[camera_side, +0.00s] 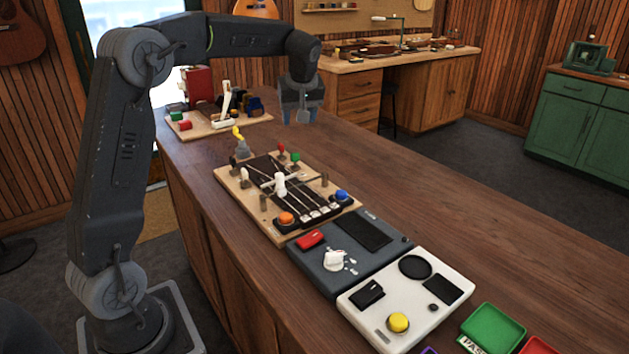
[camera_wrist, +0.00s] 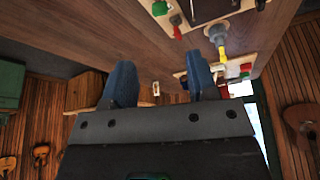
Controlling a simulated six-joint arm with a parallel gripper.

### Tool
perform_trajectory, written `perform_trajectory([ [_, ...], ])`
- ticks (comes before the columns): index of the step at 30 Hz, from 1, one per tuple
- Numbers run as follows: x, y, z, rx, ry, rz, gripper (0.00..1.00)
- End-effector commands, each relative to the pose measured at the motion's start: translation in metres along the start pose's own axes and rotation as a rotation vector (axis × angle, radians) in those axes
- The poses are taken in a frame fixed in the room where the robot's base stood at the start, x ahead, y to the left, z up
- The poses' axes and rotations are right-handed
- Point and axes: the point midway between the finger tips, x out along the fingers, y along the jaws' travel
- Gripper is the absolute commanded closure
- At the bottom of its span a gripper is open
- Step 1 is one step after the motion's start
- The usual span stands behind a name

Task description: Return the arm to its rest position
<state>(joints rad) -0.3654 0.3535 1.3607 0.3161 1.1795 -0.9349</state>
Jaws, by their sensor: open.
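My gripper (camera_side: 301,118) hangs from my raised arm, pointing down above the far part of the wooden counter (camera_side: 420,210). In the wrist view its two blue fingers (camera_wrist: 160,88) are spread apart with nothing held between them. The gripper is apart from the boards and the objects on them. In the side view my arm rises at the left and reaches over to the right.
A board with knobs and strings (camera_side: 222,172), a dark grey panel (camera_side: 385,268) and a white panel (camera_side: 440,318) line the counter. A green tray (camera_side: 494,325) is at the front right. Another board (camera_side: 255,117) stands behind. The counter's right side is clear.

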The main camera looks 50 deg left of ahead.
Motion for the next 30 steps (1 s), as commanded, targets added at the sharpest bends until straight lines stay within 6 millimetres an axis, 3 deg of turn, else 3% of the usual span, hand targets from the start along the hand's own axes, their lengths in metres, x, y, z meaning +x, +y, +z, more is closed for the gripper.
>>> perform_trajectory([
  [5, -0.027, -0.006, 0.027, 0.103, -0.003, 0.05, 0.47],
  [9, -0.064, -0.025, 0.077, 0.291, -0.008, 0.136, 0.47],
  [15, -0.1, -0.068, 0.158, 0.585, 0.004, 0.274, 0.47],
  [19, -0.108, -0.102, 0.208, 0.769, 0.025, 0.362, 0.47],
  [24, -0.104, -0.14, 0.261, 0.966, 0.06, 0.459, 0.47],
  [30, -0.095, -0.163, 0.29, 1.085, 0.085, 0.515, 0.47],
])
